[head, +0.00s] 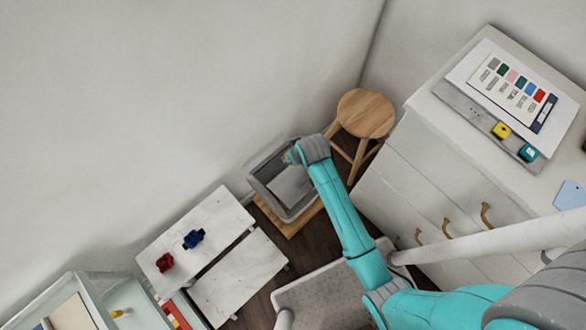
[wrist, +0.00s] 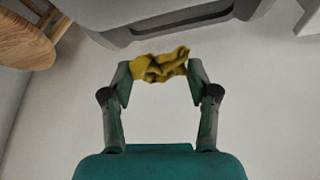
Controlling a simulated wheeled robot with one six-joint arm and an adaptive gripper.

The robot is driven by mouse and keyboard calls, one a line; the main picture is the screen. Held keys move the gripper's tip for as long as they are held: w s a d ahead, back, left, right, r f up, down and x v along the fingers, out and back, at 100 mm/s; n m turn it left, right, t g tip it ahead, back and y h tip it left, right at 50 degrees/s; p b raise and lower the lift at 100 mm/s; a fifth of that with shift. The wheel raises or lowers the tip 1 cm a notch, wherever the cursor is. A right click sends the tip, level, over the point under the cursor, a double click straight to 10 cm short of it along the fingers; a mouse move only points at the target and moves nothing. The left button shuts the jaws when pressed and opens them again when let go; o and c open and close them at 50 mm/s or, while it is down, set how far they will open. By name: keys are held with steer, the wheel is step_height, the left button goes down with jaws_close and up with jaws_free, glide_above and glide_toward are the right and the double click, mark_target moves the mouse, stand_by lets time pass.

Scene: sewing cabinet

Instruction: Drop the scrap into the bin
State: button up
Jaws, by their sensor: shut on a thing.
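The scrap (wrist: 160,66) is a crumpled yellow piece of cloth, held between both fingertips of my gripper (wrist: 159,72) in the wrist view. In the head view my gripper (head: 291,157) is at the upper edge of the grey bin (head: 258,188), and the scrap cannot be made out there. The bin is an open rectangular box with a light grey inside, standing on a wooden base. In the wrist view a grey rim of the bin (wrist: 165,28) crosses the top, beyond the scrap. I cannot tell the scrap's height over the bin.
A round wooden stool (head: 366,113) stands close right of the bin. A white drawer cabinet (head: 420,160) with a colour chart (head: 505,85) is farther right. White tables (head: 238,276) with a red thing (head: 165,262) and a blue thing (head: 194,239) are at the lower left. A wall is behind.

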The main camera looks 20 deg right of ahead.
steer(key=shift+f, duration=1.2)
steer(key=o, duration=0.7)
steer(key=v, duration=1.2)
